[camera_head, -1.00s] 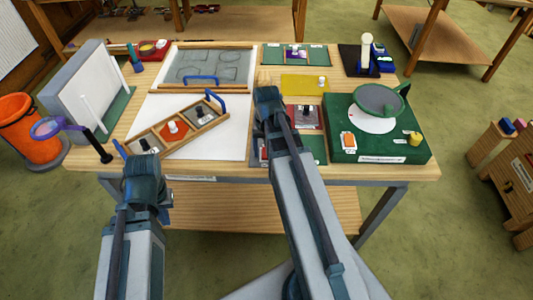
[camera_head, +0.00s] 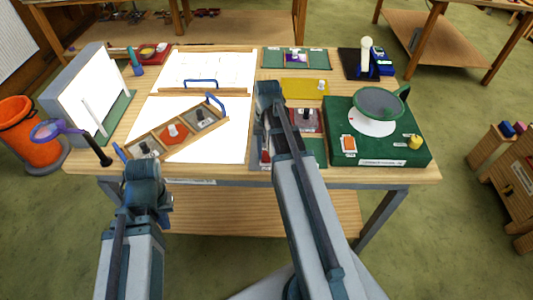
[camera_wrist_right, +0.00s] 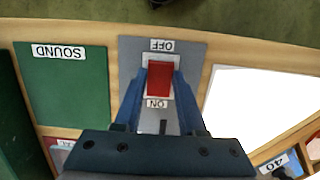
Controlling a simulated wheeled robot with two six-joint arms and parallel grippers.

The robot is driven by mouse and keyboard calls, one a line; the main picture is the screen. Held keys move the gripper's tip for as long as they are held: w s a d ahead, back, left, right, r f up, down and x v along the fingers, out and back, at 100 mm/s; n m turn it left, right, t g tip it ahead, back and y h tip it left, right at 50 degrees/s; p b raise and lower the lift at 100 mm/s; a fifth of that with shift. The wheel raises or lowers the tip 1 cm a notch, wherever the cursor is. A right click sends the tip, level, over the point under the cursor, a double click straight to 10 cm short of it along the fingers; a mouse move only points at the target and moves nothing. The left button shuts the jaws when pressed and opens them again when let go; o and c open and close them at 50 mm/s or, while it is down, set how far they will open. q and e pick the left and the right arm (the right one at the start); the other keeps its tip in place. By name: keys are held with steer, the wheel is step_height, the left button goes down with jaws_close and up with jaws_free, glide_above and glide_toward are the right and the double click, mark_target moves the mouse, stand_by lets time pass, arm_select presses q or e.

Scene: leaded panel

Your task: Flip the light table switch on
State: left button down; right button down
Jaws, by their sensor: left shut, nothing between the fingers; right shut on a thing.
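The red rocker switch (camera_wrist_right: 159,76) sits on a grey plate (camera_wrist_right: 190,58) marked OFF and ON, seen upside down in the right wrist view. The blue fingers of my right gripper (camera_wrist_right: 160,90) are at the switch, one on each side, shut on it. In the head view the right arm covers most of the plate. The light table's white panel (camera_head: 235,135) glows bright, and so does its far half (camera_head: 232,68). My left gripper (camera_head: 145,172) is shut and empty at the table's front left, its fingertips hard to make out.
A wooden tray (camera_head: 163,133) with several knobbed blocks lies across the lit panel. A green base (camera_head: 410,155) with a round disc stands right. A magnifier (camera_head: 46,130) and a grey upright board (camera_head: 75,85) stand left. A green SOUND plate (camera_wrist_right: 65,95) adjoins the switch plate.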

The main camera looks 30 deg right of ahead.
stand_by(0.3)
steer(key=shift+c, duration=2.4)
jaws_free()
steer(key=shift+r, duration=0.1)
step_height(320, 180, up, 13)
steer(key=w+d+p, duration=0.1)
steer(key=w+p, duration=0.1)
steer(key=p, duration=1.1)
steer(key=shift+w+d+r, duration=0.2)
steer(key=shift+w+d, duration=0.15)
steer(key=shift+f, duration=0.1)
